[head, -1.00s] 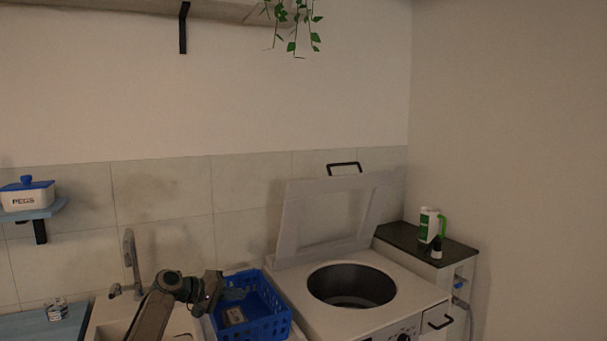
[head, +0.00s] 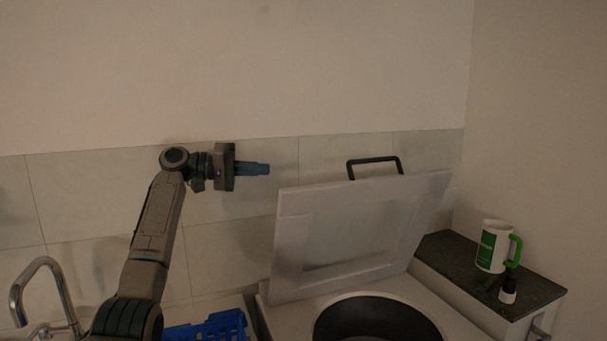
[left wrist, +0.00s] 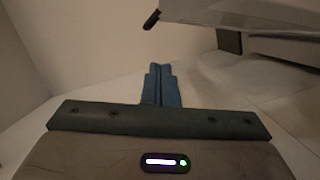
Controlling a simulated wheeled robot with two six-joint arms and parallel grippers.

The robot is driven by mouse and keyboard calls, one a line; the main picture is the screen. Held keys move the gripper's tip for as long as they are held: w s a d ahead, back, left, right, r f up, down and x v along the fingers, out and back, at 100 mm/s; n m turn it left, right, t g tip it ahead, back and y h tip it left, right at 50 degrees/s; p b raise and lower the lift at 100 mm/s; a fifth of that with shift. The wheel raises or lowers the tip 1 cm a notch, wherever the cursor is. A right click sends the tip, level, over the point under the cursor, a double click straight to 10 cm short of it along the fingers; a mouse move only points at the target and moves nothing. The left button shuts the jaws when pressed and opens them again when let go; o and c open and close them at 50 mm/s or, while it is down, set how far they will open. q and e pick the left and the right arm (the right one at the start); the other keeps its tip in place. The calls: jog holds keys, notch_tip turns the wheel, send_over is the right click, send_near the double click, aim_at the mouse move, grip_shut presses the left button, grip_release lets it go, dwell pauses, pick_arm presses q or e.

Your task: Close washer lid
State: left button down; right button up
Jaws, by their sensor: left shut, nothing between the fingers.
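The washer lid (head: 345,235) is a pale panel standing open, tilted up behind the round dark drum opening (head: 375,322) of the white washer (head: 290,320). A black handle (head: 374,160) sits on the lid's top edge. My left gripper (head: 266,169) is raised to the left of the lid, level with the handle, its blue fingers shut and empty, pointing right. It is apart from the lid. In the left wrist view the shut fingers (left wrist: 161,85) show at the centre. My right gripper is in no frame.
A blue basket (head: 215,328) stands left of the washer, with a faucet (head: 40,290) further left. A white and green jug (head: 493,247) and a small dark bottle (head: 508,290) stand on the dark counter (head: 540,290) at right. The air between gripper and lid is clear.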

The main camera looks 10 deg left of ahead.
pick_arm(q)
jog(key=d+p, duration=0.2)
jog(key=d, duration=0.1)
jog(key=d+f+p, duration=0.1)
jog(key=d+p, duration=0.1)
jog(key=d, duration=0.2)
jog(key=d+p, duration=0.2)
jog(key=d, duration=0.2)
jog(key=shift+w+f, duration=0.2)
jog(key=shift+f, duration=0.1)
jog(key=shift+s+f, duration=0.1)
jog(key=shift+d+f, duration=0.1)
jog(key=shift+d, duration=0.1)
